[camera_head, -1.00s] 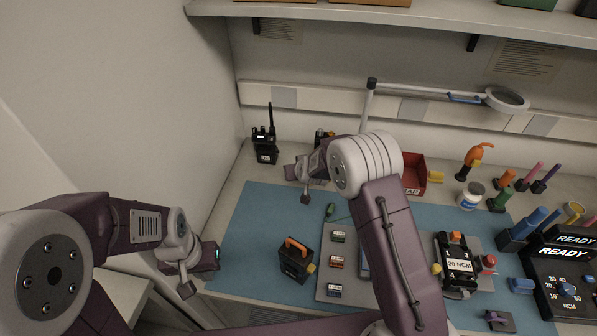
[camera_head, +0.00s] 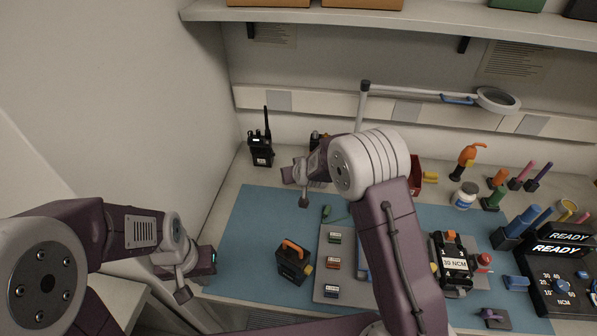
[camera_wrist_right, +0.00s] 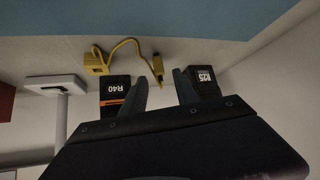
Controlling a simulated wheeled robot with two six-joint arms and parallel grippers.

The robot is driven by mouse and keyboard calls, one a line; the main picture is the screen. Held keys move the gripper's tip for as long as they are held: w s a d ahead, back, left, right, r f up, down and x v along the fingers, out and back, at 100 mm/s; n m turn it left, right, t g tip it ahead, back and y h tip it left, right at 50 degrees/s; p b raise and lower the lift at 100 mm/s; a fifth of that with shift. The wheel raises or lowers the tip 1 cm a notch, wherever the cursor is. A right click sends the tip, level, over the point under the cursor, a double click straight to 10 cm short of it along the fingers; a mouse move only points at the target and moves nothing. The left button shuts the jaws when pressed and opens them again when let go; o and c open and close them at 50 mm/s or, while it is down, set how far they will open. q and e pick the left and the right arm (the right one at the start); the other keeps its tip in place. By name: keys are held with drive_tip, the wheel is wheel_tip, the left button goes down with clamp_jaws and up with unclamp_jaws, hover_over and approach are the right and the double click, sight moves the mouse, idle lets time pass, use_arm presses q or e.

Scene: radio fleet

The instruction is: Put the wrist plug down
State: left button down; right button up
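The yellow wrist plug (camera_wrist_right: 158,68) shows in the right wrist view at the end of a yellow cord. The cord runs to a yellow block (camera_wrist_right: 97,62) on the pale bench. My right gripper (camera_wrist_right: 163,82) is open, its two dark fingers apart on either side of the plug, with visible gaps. I cannot tell whether the plug rests on the bench. In the head view the right arm hides the plug. My left gripper (camera_head: 208,262) is at the left edge of the blue mat, away from the plug; its fingers are not clear.
Radios labelled R40 (camera_wrist_right: 115,90) and R25 (camera_wrist_right: 203,80) stand close to the right fingers. A lamp post (camera_head: 362,110) rises behind the right arm. A black case with an orange handle (camera_head: 295,263) is on the blue mat (camera_head: 245,235), whose left part is clear.

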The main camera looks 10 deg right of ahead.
drive_tip(key=a+p+v, duration=0.1)
drive_tip(key=v, duration=0.8)
drive_tip(key=shift+d, duration=0.5)
